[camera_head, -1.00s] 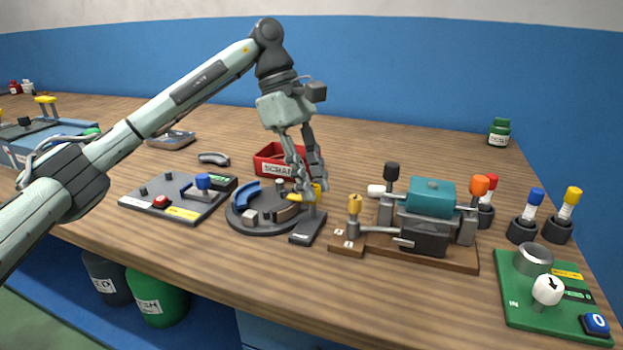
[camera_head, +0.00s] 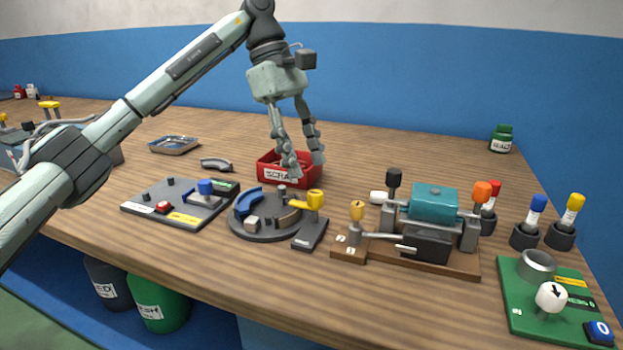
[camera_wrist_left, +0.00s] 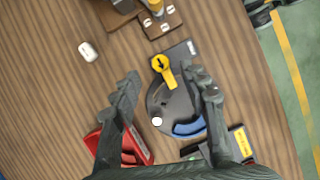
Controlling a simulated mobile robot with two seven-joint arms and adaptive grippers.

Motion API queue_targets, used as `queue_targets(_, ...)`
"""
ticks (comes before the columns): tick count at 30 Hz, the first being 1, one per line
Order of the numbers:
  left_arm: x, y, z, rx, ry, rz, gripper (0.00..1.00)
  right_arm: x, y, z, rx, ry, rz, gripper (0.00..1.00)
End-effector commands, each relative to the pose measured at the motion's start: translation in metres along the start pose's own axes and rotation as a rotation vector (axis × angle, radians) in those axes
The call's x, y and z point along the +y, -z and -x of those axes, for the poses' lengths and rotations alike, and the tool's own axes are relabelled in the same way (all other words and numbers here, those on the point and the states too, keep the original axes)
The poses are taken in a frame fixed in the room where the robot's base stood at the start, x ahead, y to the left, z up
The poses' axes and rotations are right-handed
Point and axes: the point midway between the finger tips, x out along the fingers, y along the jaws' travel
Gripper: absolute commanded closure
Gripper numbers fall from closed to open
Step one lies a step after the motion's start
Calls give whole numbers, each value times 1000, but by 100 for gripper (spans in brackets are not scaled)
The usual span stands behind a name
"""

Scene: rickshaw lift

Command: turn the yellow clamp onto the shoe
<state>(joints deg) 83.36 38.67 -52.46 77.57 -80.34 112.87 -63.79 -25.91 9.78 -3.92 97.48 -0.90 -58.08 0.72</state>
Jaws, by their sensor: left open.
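The yellow clamp (camera_head: 314,199) stands on a dark grey block (camera_head: 309,237) at the right edge of the round dark fixture (camera_head: 264,233). Its arm points left, inward over the fixture, above a brownish curved shoe (camera_head: 289,219); I cannot tell whether it touches. A blue curved shoe (camera_head: 248,201) lies at the fixture's left side. My left gripper (camera_head: 304,160) is open and empty, above and behind the clamp. In the left wrist view the clamp (camera_wrist_left: 161,65) lies between the open fingers (camera_wrist_left: 164,80), below them. My right gripper is not in view.
A red scrap bin (camera_head: 292,174) stands just behind the fixture, near my left fingers. A teal vise (camera_head: 432,206) on a wooden base is to the right. A grey panel (camera_head: 180,203) with a blue knob is to the left. The table behind the bin is clear.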

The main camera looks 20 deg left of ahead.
Motion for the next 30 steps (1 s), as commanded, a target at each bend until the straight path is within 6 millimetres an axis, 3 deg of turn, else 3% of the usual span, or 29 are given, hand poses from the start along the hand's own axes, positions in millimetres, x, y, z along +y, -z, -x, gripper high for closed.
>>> queue_targets(3,1,0,28,1,-4,1,56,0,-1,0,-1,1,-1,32)
queue_targets(9,0,0,57,1,-2,1,56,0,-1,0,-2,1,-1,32)
queue_targets(30,0,0,65,0,0,1,56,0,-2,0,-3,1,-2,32)
